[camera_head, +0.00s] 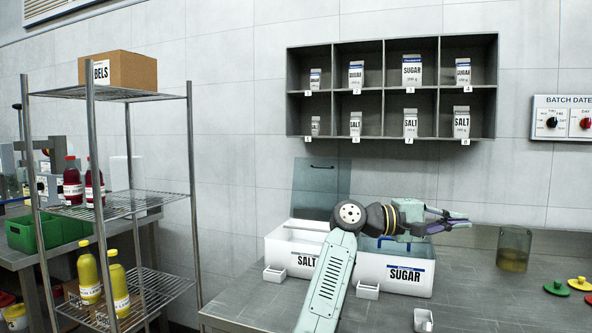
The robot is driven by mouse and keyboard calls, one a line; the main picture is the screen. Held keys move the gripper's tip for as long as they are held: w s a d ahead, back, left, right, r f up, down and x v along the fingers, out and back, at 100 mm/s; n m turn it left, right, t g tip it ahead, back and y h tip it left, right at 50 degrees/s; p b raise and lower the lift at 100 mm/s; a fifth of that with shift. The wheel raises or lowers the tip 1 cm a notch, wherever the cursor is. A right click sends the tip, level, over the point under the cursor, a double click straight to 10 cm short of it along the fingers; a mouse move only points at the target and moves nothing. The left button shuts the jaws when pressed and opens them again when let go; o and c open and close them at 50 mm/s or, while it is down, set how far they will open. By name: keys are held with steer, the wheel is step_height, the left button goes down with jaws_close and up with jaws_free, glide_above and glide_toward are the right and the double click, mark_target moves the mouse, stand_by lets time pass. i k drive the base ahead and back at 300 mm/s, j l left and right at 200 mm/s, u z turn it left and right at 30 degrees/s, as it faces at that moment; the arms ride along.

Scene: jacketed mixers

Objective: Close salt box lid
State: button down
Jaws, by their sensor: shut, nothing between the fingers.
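The white salt box (283,257), labelled SALT, stands on the grey bench, partly hidden by my arm. Its translucent grey-blue lid (318,182) stands upright at the back of the box, open, with a dark handle near its top edge. My gripper (469,221) is to the right of the salt box, above the right part of the sugar box, with its fingers pointing right. It is shut and empty, apart from the lid.
The white sugar box (400,276) stands right of the salt box, with a blue handle on top. Small white scoops or cups (423,320) lie in front. A tinted beaker (513,249) and coloured knobs (580,284) are at the right. A wall shelf (392,87) hangs above; a wire rack (133,203) stands left.

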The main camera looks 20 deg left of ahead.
mark_target(294, 249)
steer(key=j, duration=0.6)
steer(key=i+j, duration=0.1)
steer(key=j, duration=0.5)
steer(key=i+j, duration=1.2)
steer(key=j, duration=0.15)
steer(key=i+j+z, duration=0.1)
steer(key=i+j, duration=0.2)
steer(key=j, duration=0.1)
